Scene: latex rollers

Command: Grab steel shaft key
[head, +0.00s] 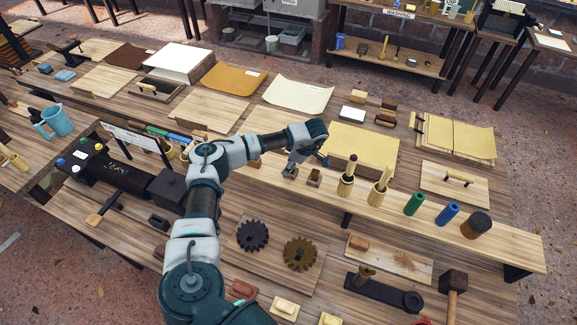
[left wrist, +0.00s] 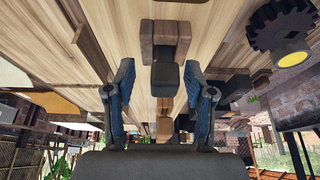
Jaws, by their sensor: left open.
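My left gripper (head: 308,160) is over the raised shelf of the workbench, its fingers pointing down. It is open, with blue-grey fingers on both sides in the left wrist view (left wrist: 163,98). Between and beyond the fingers is a small dark grey block (left wrist: 165,76) against a brown wooden block (left wrist: 165,42); it looks like the steel shaft key. No finger touches it. In the head view, two small wood-and-grey pieces sit below the gripper, one at left (head: 290,171) and one at right (head: 314,178); I cannot tell which is the key. My right gripper is not in view.
A dark gear (head: 252,236) and a brown gear (head: 300,253) lie on a board in front.

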